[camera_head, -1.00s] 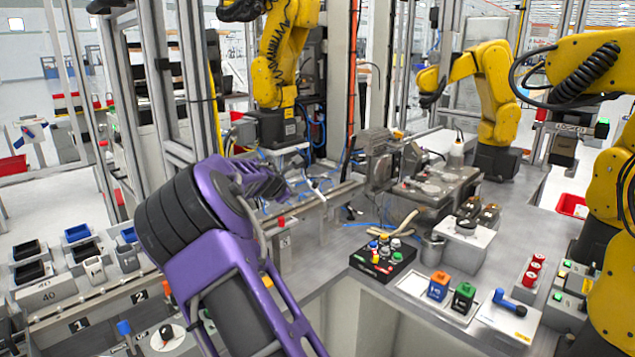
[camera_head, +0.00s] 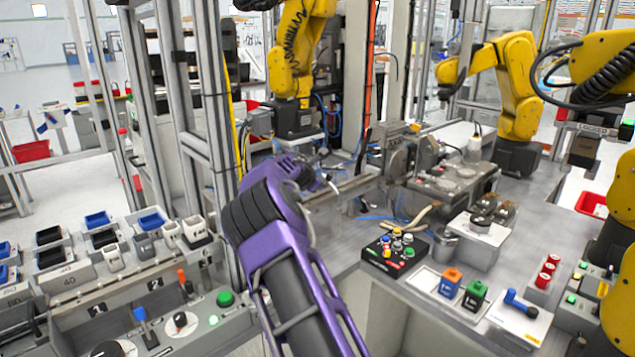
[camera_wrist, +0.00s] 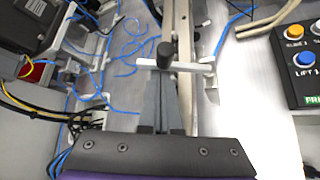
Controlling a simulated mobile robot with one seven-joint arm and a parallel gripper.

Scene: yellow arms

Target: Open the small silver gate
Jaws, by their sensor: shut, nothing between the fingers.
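In the wrist view a small silver bar (camera_wrist: 188,65) with a dark round knob (camera_wrist: 166,54) lies across a pale rail; it appears to be the small silver gate. It lies crosswise just beyond my fingertips. My gripper (camera_wrist: 166,84) is shut and empty, its grey fingers pointing at the knob. I cannot tell whether the fingers touch the bar. In the head view my purple arm reaches to the rail (camera_head: 355,187), and my gripper (camera_head: 330,183) is small there. The gate is too small to make out in that view.
Blue hoses and black cables lie left of the rail in the wrist view. A black button box (camera_head: 394,252) stands on the grey table to the right. Yellow robot arms (camera_head: 505,80) stand behind and at right. Bins and metal posts are at left.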

